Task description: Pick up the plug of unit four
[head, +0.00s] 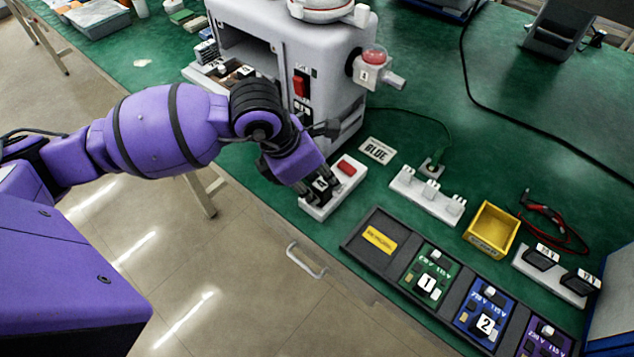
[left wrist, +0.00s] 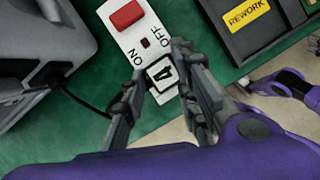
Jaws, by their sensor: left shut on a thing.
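The plug of unit four (head: 321,184) is a dark plug with a white label marked 4. It sits at the near end of a white socket block (head: 345,182) with a red switch. In the left wrist view the plug (left wrist: 163,74) shows its label between my fingers, beside the ON/OFF print. My left gripper (head: 318,190) comes down over the plug and is shut on it; in the left wrist view its fingers (left wrist: 160,88) lie on both sides. The plug's lower part is hidden. What seems to be my right gripper (left wrist: 245,86) shows small at the right.
A grey machine (head: 335,50) with a red lamp (head: 374,57) stands just behind. The bench edge is close in front.

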